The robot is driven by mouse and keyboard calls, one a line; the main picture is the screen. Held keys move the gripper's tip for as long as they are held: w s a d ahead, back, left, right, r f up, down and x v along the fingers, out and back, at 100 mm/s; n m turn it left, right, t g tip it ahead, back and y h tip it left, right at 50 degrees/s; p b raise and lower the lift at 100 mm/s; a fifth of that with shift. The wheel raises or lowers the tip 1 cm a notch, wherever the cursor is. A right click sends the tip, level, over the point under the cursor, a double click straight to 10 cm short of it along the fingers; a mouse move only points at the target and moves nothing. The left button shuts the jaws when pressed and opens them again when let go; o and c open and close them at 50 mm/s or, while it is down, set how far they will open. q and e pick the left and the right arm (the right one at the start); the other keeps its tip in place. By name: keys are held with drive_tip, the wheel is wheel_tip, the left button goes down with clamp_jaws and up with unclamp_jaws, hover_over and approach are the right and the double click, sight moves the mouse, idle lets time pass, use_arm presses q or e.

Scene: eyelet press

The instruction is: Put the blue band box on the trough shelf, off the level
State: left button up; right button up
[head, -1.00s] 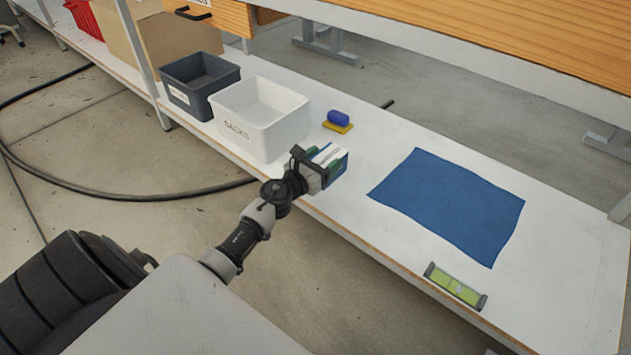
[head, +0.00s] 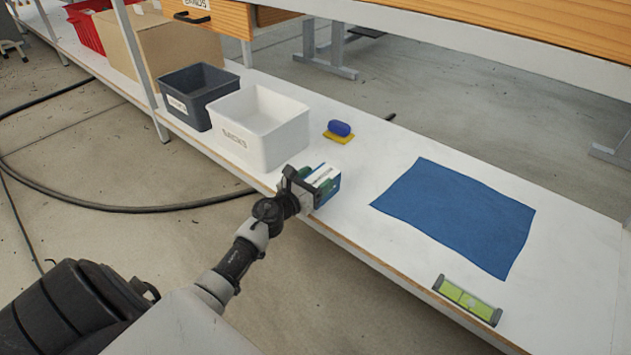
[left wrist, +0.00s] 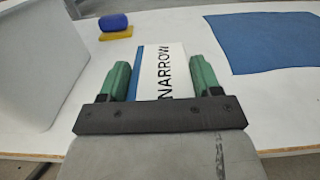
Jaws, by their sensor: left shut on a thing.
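My left gripper (head: 308,187) is shut on the blue band box (head: 327,184), a small white box with a blue side. In the left wrist view the box (left wrist: 160,70) sits between the green fingers of the gripper (left wrist: 160,80) and reads "NARROW". The gripper is over the front edge of the white trough shelf (head: 350,215); I cannot tell whether the box touches the shelf. The green level (head: 467,300) lies near the shelf's front edge at lower right, well apart from the box. My right gripper is not in view.
A white bin (head: 258,150) and a dark grey bin (head: 185,100) stand left of the box. A blue and yellow object (head: 339,131) lies behind it. A blue cloth (head: 455,215) covers shelf to its right. Bare shelf shows between box and cloth.

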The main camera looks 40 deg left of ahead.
use_arm(q)
drive_tip(key=o, duration=1)
drive_tip(key=shift+f, duration=0.15)
drive_tip(key=shift+r, duration=0.25)
drive_tip(key=s, duration=1.2)
drive_tip(key=shift+a, duration=0.45)
drive_tip(key=shift+f, duration=0.1)
